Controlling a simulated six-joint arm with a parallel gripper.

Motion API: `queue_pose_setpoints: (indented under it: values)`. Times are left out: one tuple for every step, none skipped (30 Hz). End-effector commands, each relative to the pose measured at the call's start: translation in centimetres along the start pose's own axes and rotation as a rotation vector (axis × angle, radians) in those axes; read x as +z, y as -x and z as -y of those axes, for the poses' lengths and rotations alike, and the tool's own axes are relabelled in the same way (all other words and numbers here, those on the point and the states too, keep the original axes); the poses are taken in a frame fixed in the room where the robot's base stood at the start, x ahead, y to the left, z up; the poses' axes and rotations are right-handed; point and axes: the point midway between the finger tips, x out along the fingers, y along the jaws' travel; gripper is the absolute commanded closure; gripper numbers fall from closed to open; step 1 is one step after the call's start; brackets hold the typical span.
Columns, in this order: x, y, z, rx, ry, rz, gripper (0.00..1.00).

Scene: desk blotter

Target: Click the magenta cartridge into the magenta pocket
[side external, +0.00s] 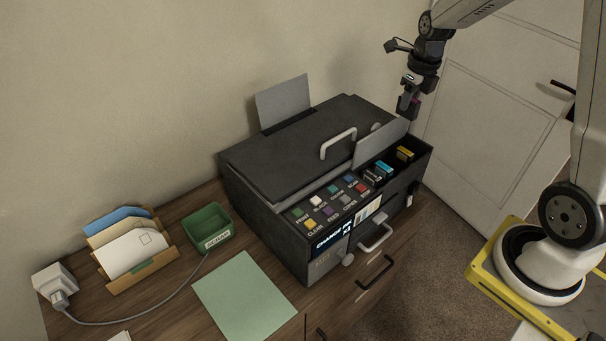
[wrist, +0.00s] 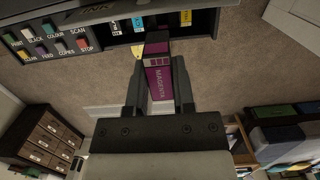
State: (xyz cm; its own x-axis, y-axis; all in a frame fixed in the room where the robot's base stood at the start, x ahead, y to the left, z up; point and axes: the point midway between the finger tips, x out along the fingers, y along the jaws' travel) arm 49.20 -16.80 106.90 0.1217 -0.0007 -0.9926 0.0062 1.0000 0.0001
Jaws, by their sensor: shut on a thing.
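My gripper (side external: 408,106) is shut on the magenta cartridge (wrist: 158,78), a dark block with a magenta face lettered MAGENTA. In the wrist view the fingers (wrist: 160,90) grip its two sides, and its far end points toward the printer bay. In the side view gripper and cartridge are raised above the right end of the printer (side external: 290,170). The open bay holds a cyan cartridge (side external: 384,168) and a yellow cartridge (side external: 404,154). In the wrist view a dark gap (wrist: 163,20) shows between cyan (wrist: 138,23) and yellow (wrist: 185,18); no magenta pocket marking is readable.
A raised grey flap (side external: 380,143) stands behind the bay. The lid has a pale handle (side external: 338,143). A button panel (side external: 330,204) lies left of the bay. A green tray (side external: 208,228) and letter holder (side external: 130,250) stand farther left. Air around my gripper is clear.

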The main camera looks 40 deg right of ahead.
Motion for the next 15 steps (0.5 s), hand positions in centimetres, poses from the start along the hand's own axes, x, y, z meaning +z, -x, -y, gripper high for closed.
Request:
queue_pose_setpoints:
  values:
    - [-0.3, -1.3, -0.1, 0.003, 0.001, -0.007, 1.00]
    - [-0.3, -1.8, -0.1, 0.003, 0.001, -0.006, 1.00]
    - [-0.4, -2.5, -0.1, 0.003, 0.002, -0.006, 1.00]
    - [-0.4, -3.0, -0.1, 0.003, 0.002, -0.005, 1.00]
    - [-0.5, -3.5, -0.1, 0.003, 0.003, -0.005, 1.00]
    - [-0.6, -4.2, -0.1, 0.002, 0.003, -0.005, 1.00]
    - [-0.6, -4.7, -0.1, 0.003, 0.004, -0.005, 1.00]
    - [-0.7, -5.1, -0.1, 0.003, 0.004, -0.005, 1.00]
    - [-0.7, -5.7, -0.1, 0.002, 0.005, -0.004, 1.00]
    - [-0.8, -6.1, -0.1, 0.003, 0.005, -0.005, 1.00]
    - [-0.9, -6.5, -0.1, 0.002, 0.005, -0.004, 1.00]
    - [-0.9, -7.0, -0.1, 0.002, 0.005, -0.004, 1.00]
    - [-0.9, -7.3, -0.1, 0.002, 0.005, -0.004, 1.00]
    - [-1.0, -7.6, -0.1, 0.002, 0.005, -0.003, 1.00]
    - [-1.0, -8.0, -0.1, 0.002, 0.005, -0.003, 1.00]
